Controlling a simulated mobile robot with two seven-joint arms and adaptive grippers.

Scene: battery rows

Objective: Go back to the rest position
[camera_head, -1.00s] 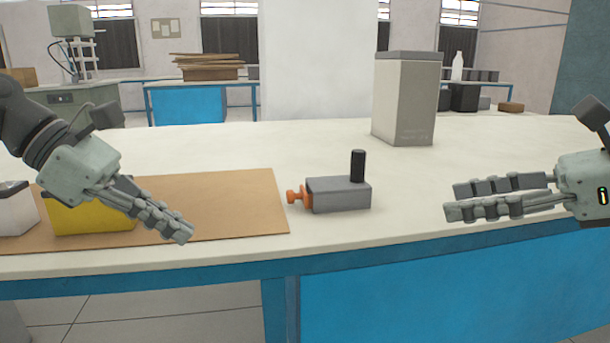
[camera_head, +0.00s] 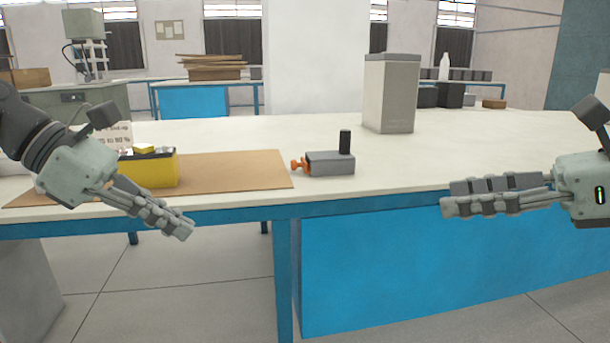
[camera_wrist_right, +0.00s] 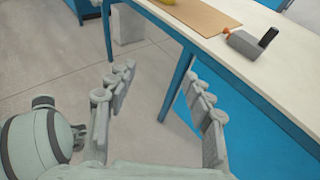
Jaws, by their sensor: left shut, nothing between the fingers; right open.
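My left gripper (camera_head: 165,213) is shut and empty in the head view. It hangs in front of the table's near edge, below and before a yellow battery box. My right gripper (camera_head: 497,196) is on the right of the head view, in front of the blue table panel. In the right wrist view my right gripper (camera_wrist_right: 160,95) shows its two fingers wide apart with nothing between them, the floor and table leg visible beyond.
The white table (camera_head: 470,150) bears a brown mat (camera_head: 235,170), the yellow battery box (camera_head: 160,172), a grey device with an orange knob and black post (camera_head: 330,163), and a grey canister (camera_head: 390,95). Grey floor (camera_head: 190,290) lies open in front.

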